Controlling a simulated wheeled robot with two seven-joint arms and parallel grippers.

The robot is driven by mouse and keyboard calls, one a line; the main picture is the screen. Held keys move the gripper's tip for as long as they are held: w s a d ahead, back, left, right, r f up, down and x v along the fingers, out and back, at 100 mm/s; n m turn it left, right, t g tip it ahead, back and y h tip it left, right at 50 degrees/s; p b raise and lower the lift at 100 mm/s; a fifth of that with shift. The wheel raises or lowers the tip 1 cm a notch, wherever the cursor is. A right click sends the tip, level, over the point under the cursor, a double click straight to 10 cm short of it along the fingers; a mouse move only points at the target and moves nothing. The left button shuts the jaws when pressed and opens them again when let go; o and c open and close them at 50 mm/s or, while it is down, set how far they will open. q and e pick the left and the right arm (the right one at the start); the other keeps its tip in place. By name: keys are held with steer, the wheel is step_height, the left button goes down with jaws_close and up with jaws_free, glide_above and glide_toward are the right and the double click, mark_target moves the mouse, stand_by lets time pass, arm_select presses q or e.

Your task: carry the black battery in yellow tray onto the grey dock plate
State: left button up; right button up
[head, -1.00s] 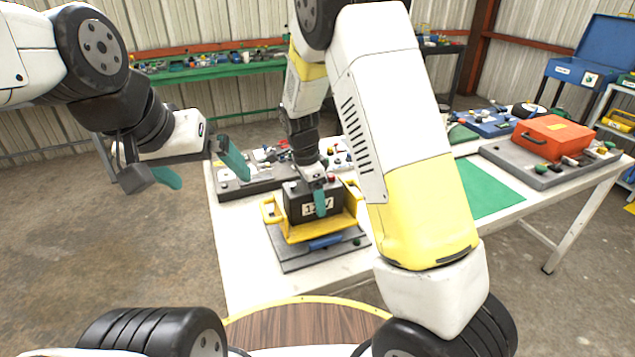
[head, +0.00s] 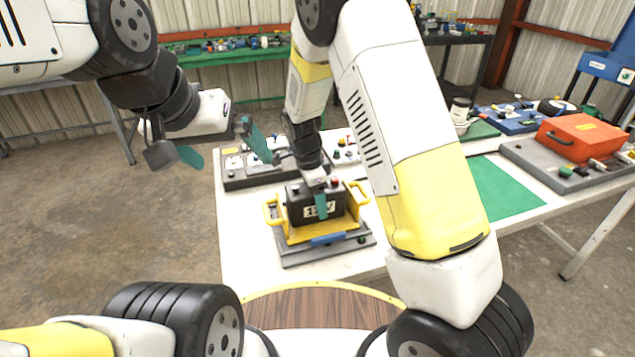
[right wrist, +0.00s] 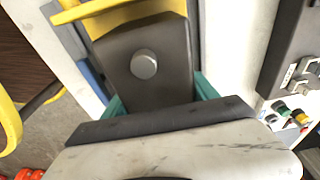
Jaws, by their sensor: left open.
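The black battery (head: 300,208), marked 12V, sits upright in the yellow tray (head: 310,234) with raised side handles. The tray is on or just over the grey dock plate (head: 300,258) on the white table; I cannot tell whether they touch. My right gripper (head: 317,192) comes down from above, one teal finger flat against the battery's front. In the right wrist view, teal fingers flank the battery (right wrist: 148,85) on both sides, close against it. My left gripper (head: 222,148) is open and empty in the air beyond the table's left edge. The battery's back is hidden.
A dark panel with controls (head: 240,180) lies just behind the tray. My right arm hides part of the table. A green mat (head: 505,190) lies to the right, and a red case (head: 580,143) stands on another grey base (head: 550,172). The table's front left is clear.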

steer(key=o, duration=0.4)
steer(key=shift+o, duration=0.2)
steer(key=r, duration=0.4)
steer(key=a+r, duration=0.1)
steer(key=r, duration=0.6)
steer(key=shift+s+a+r, duration=0.3)
steer(key=shift+d+r, duration=0.1)
steer(key=shift+r, duration=0.3)
steer(key=s+d+r+n+t+y, duration=0.2)
steer(key=s+d+r+n+y, duration=0.2)
steer(key=s+d+r+n, duration=0.55)
steer(key=s+d+r+n+t, duration=0.2)
steer(key=s+d+r, duration=0.1)
steer(key=s, duration=0.2)
steer(key=s+d+r+n+t, duration=0.1)
steer(key=s+d+r+n, duration=0.2)
steer(key=s, duration=0.3)
steer(key=shift+s+t, duration=0.15)
steer(key=shift+t, duration=0.25)
steer(key=shift+d+n, duration=0.1)
steer(key=shift+n, duration=0.15)
